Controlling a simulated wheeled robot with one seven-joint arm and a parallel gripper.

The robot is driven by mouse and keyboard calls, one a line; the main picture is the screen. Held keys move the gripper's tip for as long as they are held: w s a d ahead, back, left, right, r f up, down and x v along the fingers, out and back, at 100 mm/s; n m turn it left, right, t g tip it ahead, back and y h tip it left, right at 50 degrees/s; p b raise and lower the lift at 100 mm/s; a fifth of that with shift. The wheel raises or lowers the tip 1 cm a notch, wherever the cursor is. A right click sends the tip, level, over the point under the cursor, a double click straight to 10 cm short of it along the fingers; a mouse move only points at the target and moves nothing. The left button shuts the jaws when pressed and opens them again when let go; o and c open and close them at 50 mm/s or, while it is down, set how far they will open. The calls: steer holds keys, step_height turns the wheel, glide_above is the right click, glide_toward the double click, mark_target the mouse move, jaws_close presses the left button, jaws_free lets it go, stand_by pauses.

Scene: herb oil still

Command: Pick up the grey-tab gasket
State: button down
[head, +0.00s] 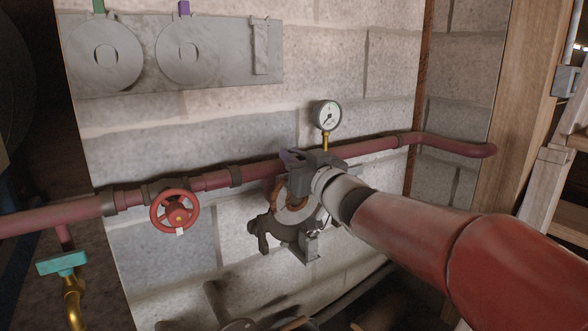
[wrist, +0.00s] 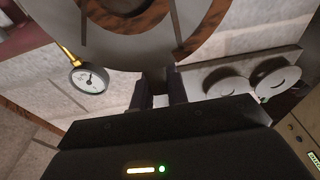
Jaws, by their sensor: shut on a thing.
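My gripper (head: 297,163) is at the pipe flange on the wall, below and left of the pressure gauge. In the wrist view its two dark fingers (wrist: 158,98) are shut on the narrow tab of a large grey ring, the grey-tab gasket (wrist: 150,57). A rusty brown ring (wrist: 160,35) shows inside the grey one. I cannot tell whether the gasket touches the flange or stands clear of it. In the head view my gripper and arm hide part of the gasket.
A red pipe (head: 378,145) runs along the block wall with a red handwheel (head: 176,211). The gauge (head: 327,115) stands close above my gripper. A metal board (head: 225,75) holds a green-tab disc (head: 106,75) and a purple-tab disc (head: 170,58). A teal-handled valve (head: 62,263) is lower left.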

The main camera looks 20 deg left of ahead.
step_height(320, 180, up, 3)
steer(key=shift+s+d+p, duration=0.1)
steer(key=shift+d+p, duration=0.05)
steer(key=shift+p, duration=0.2)
steer(key=r+p+v, duration=0.2)
steer(key=r+v, duration=0.1)
steer(key=v, duration=1.5)
steer(key=r+p, duration=0.2)
steer(key=s+d+r+p, duration=0.1)
steer(key=r+p, duration=0.1)
steer(key=shift+f, duration=0.15)
